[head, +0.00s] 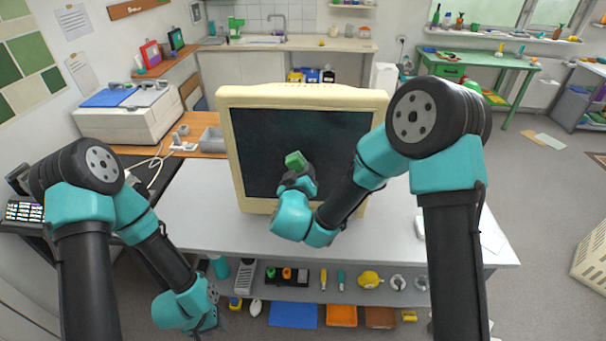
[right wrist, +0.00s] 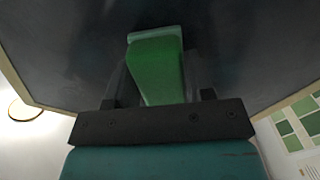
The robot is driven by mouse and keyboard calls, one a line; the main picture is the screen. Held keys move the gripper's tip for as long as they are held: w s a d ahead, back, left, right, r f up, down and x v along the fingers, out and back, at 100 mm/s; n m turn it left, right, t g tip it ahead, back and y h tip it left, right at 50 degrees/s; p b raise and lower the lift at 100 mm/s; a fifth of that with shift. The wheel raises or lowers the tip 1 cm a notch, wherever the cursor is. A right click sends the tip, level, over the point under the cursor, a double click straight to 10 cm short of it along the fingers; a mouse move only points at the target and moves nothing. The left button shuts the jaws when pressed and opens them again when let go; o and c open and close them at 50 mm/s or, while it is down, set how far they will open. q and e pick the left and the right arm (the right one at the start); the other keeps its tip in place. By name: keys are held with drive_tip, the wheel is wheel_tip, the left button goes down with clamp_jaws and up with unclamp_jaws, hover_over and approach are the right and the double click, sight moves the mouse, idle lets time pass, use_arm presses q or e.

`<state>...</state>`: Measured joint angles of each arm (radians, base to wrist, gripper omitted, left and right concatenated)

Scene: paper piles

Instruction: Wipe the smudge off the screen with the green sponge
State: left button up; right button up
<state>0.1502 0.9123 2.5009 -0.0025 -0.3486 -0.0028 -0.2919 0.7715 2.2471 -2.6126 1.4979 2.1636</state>
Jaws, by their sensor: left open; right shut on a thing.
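The green sponge (head: 295,160) is held in my right gripper (head: 297,176), in front of the middle of the dark screen (head: 262,138) of a cream monitor (head: 378,104). In the right wrist view the sponge (right wrist: 156,68) sits between the fingers of my right gripper (right wrist: 155,85), its far end toward the screen (right wrist: 65,45). I cannot tell whether it touches the glass. I cannot make out a distinct smudge; the arm and sponge cover part of the screen. My left gripper (head: 207,322) is low at the front left, away from the monitor, and mostly hidden by its wrist.
The monitor stands on a grey-white table (head: 190,205). A printer (head: 128,108) and a grey tray (head: 210,140) are to its left. A lower shelf (head: 310,290) holds tools and small items. The table right of the monitor is mostly clear.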

drive_tip(key=v, duration=0.7)
drive_tip(key=shift+d+f, duration=0.15)
drive_tip(key=shift+d, duration=0.1)
idle(0.3)
idle(0.6)
